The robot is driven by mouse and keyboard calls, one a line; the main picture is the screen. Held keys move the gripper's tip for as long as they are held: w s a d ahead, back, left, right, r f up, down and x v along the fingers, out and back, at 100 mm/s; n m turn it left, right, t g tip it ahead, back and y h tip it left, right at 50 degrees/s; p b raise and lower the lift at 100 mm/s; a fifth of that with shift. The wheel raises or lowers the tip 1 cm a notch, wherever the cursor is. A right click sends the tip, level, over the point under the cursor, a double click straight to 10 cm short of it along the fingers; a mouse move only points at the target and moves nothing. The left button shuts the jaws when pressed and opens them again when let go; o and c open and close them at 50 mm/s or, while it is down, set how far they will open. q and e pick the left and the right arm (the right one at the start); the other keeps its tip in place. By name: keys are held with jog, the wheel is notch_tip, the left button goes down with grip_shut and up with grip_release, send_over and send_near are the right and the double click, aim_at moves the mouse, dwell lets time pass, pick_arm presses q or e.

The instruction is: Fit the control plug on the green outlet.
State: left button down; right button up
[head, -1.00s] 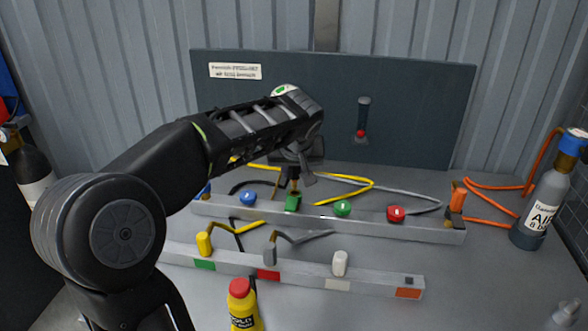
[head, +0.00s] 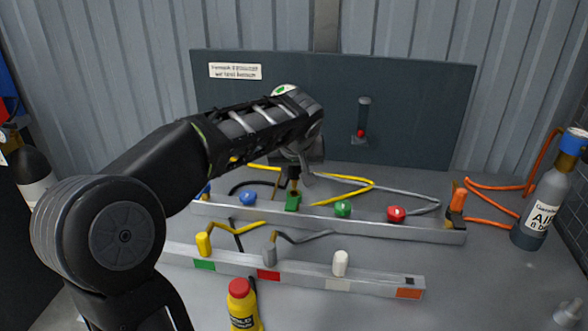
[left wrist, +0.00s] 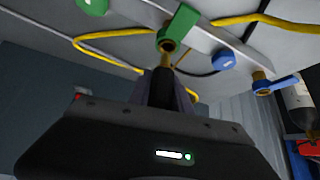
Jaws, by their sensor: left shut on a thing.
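My left gripper (head: 294,170) is at the back rail, above the green block (head: 292,201) of an outlet. It is shut on a dark plug-like piece (left wrist: 163,82), which points at the brass fitting (left wrist: 167,45) beside the green block in the left wrist view. The dark piece and the brass fitting are in line and look very close. I cannot tell whether they are fully seated. In the head view the gripper's fingers are partly hidden by my wrist. My right gripper is not in view.
The back rail (head: 430,235) also carries blue (head: 248,198), green (head: 342,209) and red (head: 396,214) knobs. A front rail (head: 380,284) carries yellow, grey and white pieces. Yellow and grey hoses lie around. A yellow bottle (head: 243,308) stands in front, an air bottle (head: 543,205) at right.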

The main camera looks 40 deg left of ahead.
aim_at(294, 175)
pick_arm(q)
jog(key=shift+f, duration=0.15)
jog(key=shift+f+b, duration=1.05)
jog(key=shift+b, duration=0.15)
jog(key=shift+f+b, duration=0.8)
jog(key=shift+b, duration=0.15)
dwell(0.7)
jog(key=c, duration=1.1)
grip_release()
jog(key=v, duration=0.7)
jog(key=shift+s+d+r+p, duration=0.2)
jog(key=shift+r+p, duration=0.1)
jog(key=shift+p, duration=0.05)
